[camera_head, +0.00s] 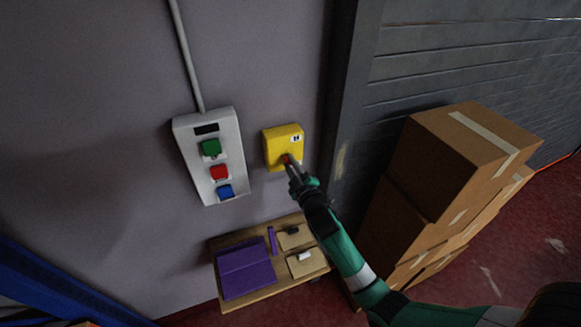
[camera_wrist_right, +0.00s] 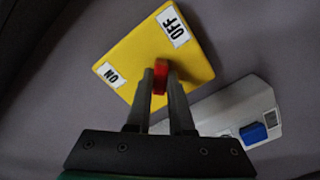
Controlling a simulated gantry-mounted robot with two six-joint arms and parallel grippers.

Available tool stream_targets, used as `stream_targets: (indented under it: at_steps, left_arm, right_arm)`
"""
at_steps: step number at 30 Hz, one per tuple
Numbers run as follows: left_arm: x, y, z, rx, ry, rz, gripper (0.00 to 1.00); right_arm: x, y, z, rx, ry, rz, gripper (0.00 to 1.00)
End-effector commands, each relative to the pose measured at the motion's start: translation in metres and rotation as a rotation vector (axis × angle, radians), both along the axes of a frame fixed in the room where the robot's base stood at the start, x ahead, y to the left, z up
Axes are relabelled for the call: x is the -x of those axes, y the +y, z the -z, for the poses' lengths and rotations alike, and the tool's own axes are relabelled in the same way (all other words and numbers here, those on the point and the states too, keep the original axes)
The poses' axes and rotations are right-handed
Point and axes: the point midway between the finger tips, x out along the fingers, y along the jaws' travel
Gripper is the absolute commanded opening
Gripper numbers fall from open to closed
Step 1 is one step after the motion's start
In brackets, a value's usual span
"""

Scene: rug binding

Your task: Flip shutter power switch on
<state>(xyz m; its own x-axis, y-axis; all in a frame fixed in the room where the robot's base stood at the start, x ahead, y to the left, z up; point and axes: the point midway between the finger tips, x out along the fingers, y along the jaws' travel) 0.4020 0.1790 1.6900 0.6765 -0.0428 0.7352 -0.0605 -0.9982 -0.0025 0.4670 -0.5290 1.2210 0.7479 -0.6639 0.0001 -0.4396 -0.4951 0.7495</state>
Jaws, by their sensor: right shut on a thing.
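The shutter power switch is a yellow box (camera_head: 279,143) on the grey wall, with a red knob (camera_head: 286,158) low on its face. In the right wrist view the yellow box (camera_wrist_right: 140,65) carries an OFF label (camera_wrist_right: 173,27) and an ON label (camera_wrist_right: 110,75) at different edges. My right gripper (camera_head: 291,165) is at the switch. Its two fingers (camera_wrist_right: 160,85) are shut on the red knob (camera_wrist_right: 160,76), one on each side. The fingers hide part of the knob, and I cannot tell which label it is set to. My left gripper is not in view.
A grey control box (camera_head: 228,178) with green, red and blue buttons hangs left of the switch. A small wooden shelf (camera_head: 240,303) with purple items and small boxes is below. Stacked cardboard boxes (camera_head: 455,160) stand right, before the grey shutter (camera_head: 450,60).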

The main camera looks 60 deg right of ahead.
Motion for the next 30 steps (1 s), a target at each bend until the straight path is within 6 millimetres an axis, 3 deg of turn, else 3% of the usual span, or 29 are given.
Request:
stream_targets:
  at_steps: [21,22,24,26,30]
  left_arm:
    - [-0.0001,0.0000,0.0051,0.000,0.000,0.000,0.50]
    - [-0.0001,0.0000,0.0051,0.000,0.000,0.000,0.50]
    - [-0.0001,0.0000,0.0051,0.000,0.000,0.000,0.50]
    - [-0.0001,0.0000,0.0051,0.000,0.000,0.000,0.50]
    - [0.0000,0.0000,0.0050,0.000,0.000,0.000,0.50]
  right_arm:
    - [0.0001,-0.0001,-0.0007,-0.059,-0.054,0.000,0.00]
    - [0.0001,-0.0001,-0.0007,-0.059,-0.054,0.000,0.25]
    - [0.0001,-0.0001,-0.0006,-0.058,-0.054,0.000,0.38]
    - [0.0001,-0.0001,-0.0006,-0.059,-0.053,0.001,0.49]
    - [0.0001,-0.0001,-0.0004,-0.058,-0.052,0.000,0.50]
